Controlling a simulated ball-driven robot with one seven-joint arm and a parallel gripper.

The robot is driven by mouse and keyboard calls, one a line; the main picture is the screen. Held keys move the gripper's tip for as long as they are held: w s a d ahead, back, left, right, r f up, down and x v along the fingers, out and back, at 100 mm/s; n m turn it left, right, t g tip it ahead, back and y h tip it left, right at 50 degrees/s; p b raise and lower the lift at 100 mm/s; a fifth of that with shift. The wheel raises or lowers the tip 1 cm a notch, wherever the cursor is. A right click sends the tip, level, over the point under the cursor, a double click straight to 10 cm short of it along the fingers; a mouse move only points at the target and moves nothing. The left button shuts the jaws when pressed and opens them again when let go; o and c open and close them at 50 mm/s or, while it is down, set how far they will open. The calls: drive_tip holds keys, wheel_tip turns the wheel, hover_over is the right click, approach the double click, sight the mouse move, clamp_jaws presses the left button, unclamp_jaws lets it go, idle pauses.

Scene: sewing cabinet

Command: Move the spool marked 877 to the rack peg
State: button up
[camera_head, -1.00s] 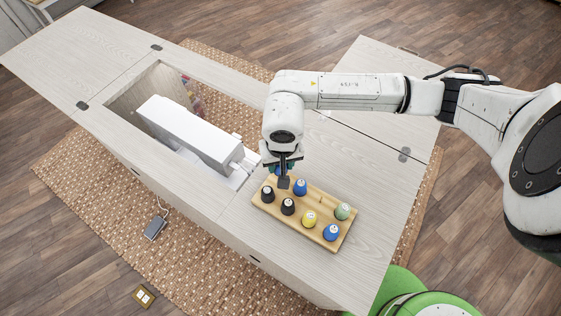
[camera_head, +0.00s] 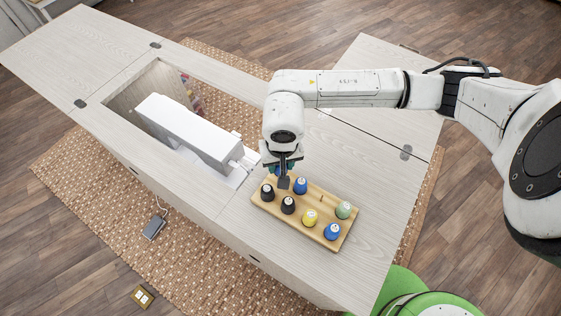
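The rack (camera_head: 284,221) is a wooden board on the cabinet top, with several spools in two rows. A bare peg (camera_head: 321,198) stands in its back row, between a blue spool (camera_head: 300,186) and a green spool (camera_head: 344,210). The front row has black spools (camera_head: 267,193), a yellow spool (camera_head: 309,218) and another blue spool (camera_head: 333,231). My gripper (camera_head: 284,182) points down over the rack's back left end. A bluish-green thing shows beside its fingers, partly hidden. The number 877 is too small to read on any spool, and I cannot tell whether the fingers hold anything.
A white sewing machine (camera_head: 190,132) sits in the cabinet opening left of the rack. The cabinet top (camera_head: 375,200) is clear right of the rack. A pedal (camera_head: 154,228) lies on the woven rug (camera_head: 105,190) below.

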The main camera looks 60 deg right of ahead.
drive_tip(key=shift+f+b, duration=1.1)
drive_tip(key=shift+b, duration=0.15)
drive_tip(key=o, duration=1.1)
drive_tip(key=shift+r, duration=0.15)
drive_tip(key=r, duration=0.3)
drive_tip(key=r+b, duration=0.1)
drive_tip(key=r, duration=0.3)
drive_tip(key=s+a+r, duration=0.1)
drive_tip(key=r, duration=0.2)
drive_tip(key=shift+r, duration=0.25)
